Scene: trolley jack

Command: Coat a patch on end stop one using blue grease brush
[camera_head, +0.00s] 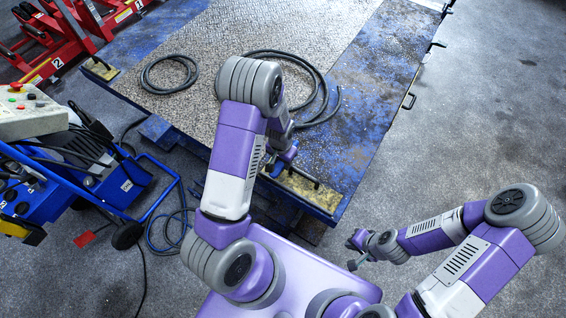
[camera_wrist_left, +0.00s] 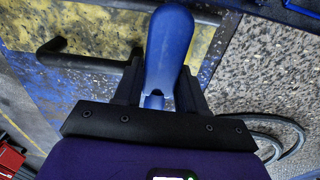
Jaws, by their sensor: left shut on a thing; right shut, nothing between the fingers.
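My left gripper (camera_head: 277,166) is partly hidden behind its own arm in the head view. In the left wrist view it (camera_wrist_left: 160,95) is shut on the blue grease brush (camera_wrist_left: 169,45), whose rounded blue handle stands between the fingers. The bristles are not visible. A worn yellow end stop (camera_head: 308,189) with a dark bar lies at the platform's near edge, close to this gripper. Yellow surface (camera_wrist_left: 85,25) also shows in the wrist view. Another yellow block (camera_head: 103,69) sits at the left corner; no number is readable on either. My right gripper (camera_head: 353,254) is shut and empty over the floor.
The blue platform (camera_head: 368,90) carries a coiled black hose (camera_head: 168,74) and more hose at its middle. A blue trolley with a control box (camera_head: 30,112) stands at left, cables on the floor beside it. Red jacks (camera_head: 62,45) stand back left. The right floor is clear.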

